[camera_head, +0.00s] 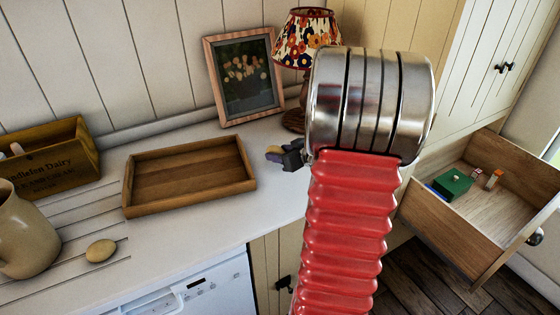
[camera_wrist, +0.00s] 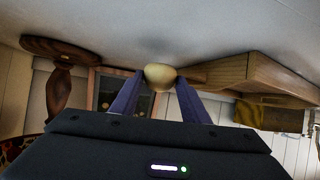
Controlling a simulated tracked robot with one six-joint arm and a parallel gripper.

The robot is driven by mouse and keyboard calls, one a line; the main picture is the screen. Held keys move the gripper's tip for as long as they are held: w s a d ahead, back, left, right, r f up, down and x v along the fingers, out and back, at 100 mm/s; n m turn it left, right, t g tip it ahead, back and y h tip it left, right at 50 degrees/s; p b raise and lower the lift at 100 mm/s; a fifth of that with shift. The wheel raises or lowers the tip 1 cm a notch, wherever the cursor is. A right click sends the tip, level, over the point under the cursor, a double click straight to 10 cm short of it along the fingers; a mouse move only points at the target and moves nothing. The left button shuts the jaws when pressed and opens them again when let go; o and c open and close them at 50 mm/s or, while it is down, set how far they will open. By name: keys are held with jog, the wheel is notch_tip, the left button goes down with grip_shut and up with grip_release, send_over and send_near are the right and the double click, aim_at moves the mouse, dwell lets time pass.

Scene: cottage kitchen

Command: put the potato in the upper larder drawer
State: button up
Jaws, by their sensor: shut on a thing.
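My gripper (camera_head: 276,156) is at the back of the counter, right of the wooden tray and mostly hidden behind my arm. Its purple fingers are shut on a pale yellow-tan rounded thing (camera_wrist: 160,76), which shows between the fingertips in the wrist view. It is small, and I cannot tell for sure whether it is the potato. A tan, speckled, potato-like oval (camera_head: 101,250) lies on the grooved counter at left, apart from the gripper. A wooden larder drawer (camera_head: 428,218) stands pulled open at right. A green box (camera_head: 452,184) and several small things lie in it.
The shallow wooden tray (camera_head: 190,205) stands empty on the counter. A jug (camera_head: 22,232) and a lettered wooden crate (camera_head: 55,165) are at left. A picture frame (camera_head: 245,76) and a flowered lamp (camera_head: 303,38) stand at the back. The drawer has bare floor toward its front.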

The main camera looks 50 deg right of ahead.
jog(key=shift+f, duration=1.55)
jog(key=shift+f, duration=0.1)
jog(key=o, duration=1.1)
jog(key=shift+s+r, duration=0.45)
jog(key=v, duration=1.1)
